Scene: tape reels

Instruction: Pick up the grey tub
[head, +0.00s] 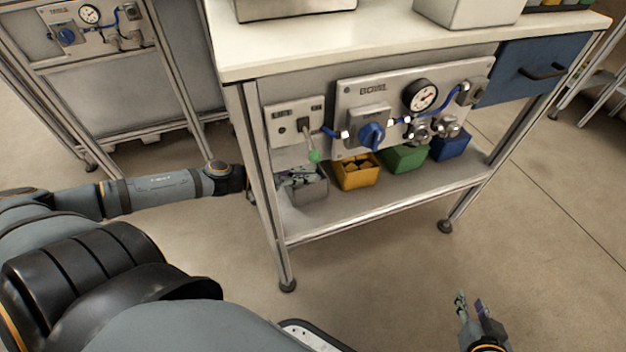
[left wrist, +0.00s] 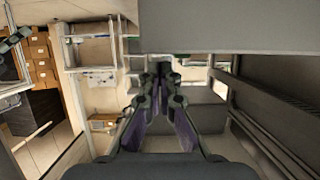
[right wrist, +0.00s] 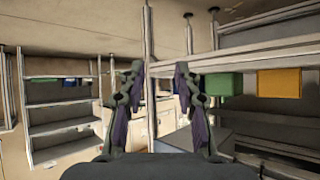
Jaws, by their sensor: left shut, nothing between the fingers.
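The grey tub (head: 310,192) stands at the left end of the bench's lower shelf. My left gripper (head: 300,178) reaches in past the bench leg and overlaps the tub's top in the head view. Its fingers are together with nothing between them. I cannot tell whether they touch the rim. In the left wrist view my left gripper (left wrist: 160,75) points ahead, with grey surfaces beside it that I cannot name surely. My right gripper (head: 471,305) is open and empty, low in front of the bench at the right; its parted fingers show in the right wrist view (right wrist: 159,75).
A yellow tub (head: 357,180), a green tub (head: 405,159) and a blue tub (head: 451,146) stand to the right on the same shelf (head: 400,197). A panel (head: 350,95) with a gauge and blue hoses hangs above them. Open floor lies in front.

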